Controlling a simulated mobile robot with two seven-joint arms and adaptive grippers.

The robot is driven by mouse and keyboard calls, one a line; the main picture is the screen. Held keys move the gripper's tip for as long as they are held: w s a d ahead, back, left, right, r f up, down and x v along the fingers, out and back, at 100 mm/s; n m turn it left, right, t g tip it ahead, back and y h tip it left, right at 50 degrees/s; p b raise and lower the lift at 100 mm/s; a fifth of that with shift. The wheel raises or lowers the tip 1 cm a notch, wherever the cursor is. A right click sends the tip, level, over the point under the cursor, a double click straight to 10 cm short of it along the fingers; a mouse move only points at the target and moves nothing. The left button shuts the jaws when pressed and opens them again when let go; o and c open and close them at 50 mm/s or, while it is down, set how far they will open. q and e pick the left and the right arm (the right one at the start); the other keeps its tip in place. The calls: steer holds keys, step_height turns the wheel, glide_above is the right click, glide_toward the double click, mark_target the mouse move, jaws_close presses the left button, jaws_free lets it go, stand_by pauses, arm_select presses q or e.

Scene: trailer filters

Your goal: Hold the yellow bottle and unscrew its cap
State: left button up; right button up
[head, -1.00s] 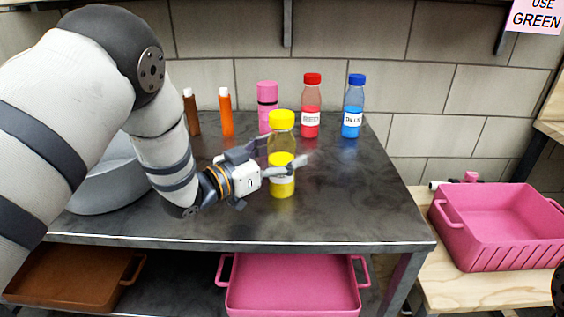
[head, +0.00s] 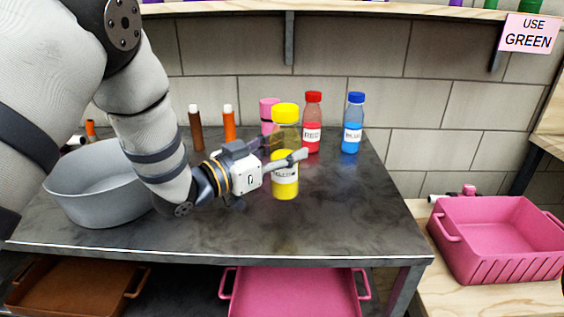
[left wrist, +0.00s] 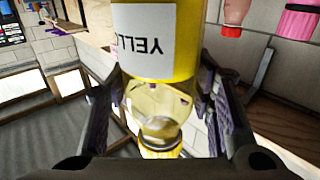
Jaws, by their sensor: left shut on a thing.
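The yellow bottle (head: 285,187) is upright and looks lifted a little off the dark table (head: 330,225). Its yellow cap (head: 285,113) is on top. My left gripper (head: 285,158) is shut on the bottle's clear upper body, below the cap. In the left wrist view the bottle (left wrist: 150,50) appears upside down with its label showing, between the two fingers (left wrist: 160,95). The cap (left wrist: 160,151) shows at the bottom there, partly hidden by the gripper's base. My right gripper is not in view.
Red (head: 312,125), blue (head: 352,125) and pink (head: 268,108) bottles stand behind, the pink one partly hidden. Brown (head: 196,130) and orange (head: 229,125) tubes and a grey basin (head: 85,200) are left. The table's right part is clear. A pink crate (head: 495,245) stands right.

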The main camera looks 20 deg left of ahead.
arm_select(q)
steer(key=s+d+r+p, duration=0.1)
steer(key=s+d+r, duration=0.2)
steer(key=s+r, duration=0.3)
steer(key=s, duration=0.4)
steer(key=shift+d+r, duration=0.15)
steer(key=shift+r, duration=0.1)
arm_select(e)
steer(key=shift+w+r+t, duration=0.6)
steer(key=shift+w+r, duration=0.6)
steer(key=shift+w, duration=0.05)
arm_select(q)
steer(key=shift+s, duration=0.1)
